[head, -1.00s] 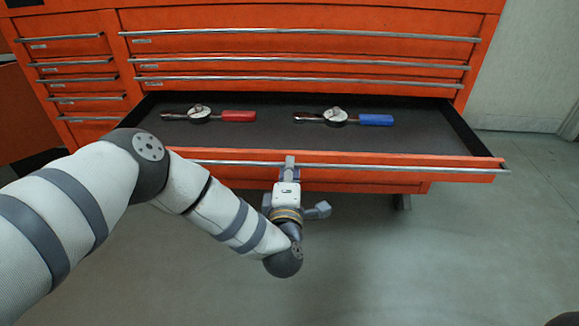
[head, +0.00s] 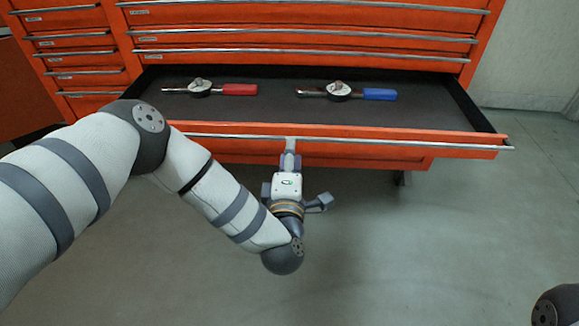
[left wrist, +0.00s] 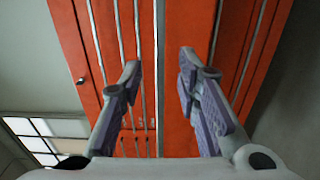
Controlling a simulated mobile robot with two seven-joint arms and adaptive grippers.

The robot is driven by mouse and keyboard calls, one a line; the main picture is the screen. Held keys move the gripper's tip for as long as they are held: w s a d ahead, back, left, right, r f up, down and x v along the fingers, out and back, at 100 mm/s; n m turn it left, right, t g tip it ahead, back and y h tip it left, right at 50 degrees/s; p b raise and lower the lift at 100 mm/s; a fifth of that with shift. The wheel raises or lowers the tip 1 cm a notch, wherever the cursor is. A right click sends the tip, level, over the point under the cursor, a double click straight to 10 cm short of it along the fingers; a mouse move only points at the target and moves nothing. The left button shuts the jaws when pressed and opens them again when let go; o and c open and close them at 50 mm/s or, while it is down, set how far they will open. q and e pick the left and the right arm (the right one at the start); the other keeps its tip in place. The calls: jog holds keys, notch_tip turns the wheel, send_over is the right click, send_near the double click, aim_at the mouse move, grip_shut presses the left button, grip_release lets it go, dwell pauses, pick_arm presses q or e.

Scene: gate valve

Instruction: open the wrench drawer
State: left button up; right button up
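My left gripper (head: 290,145) is at the middle of this handle. In the left wrist view its fingers (left wrist: 160,66) are apart, with a silver bar showing between them. My right gripper is out of view.
Closed wide drawers (head: 300,35) are above the open one, and closed narrow drawers (head: 85,60) are at the left. Bare grey floor (head: 430,240) lies in front and to the right. A pale wall (head: 530,60) stands at the right.

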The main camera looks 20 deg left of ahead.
pick_arm(q)
jog(key=v, duration=0.7)
jog(key=shift+s, duration=0.3)
jog(key=shift+d, duration=0.15)
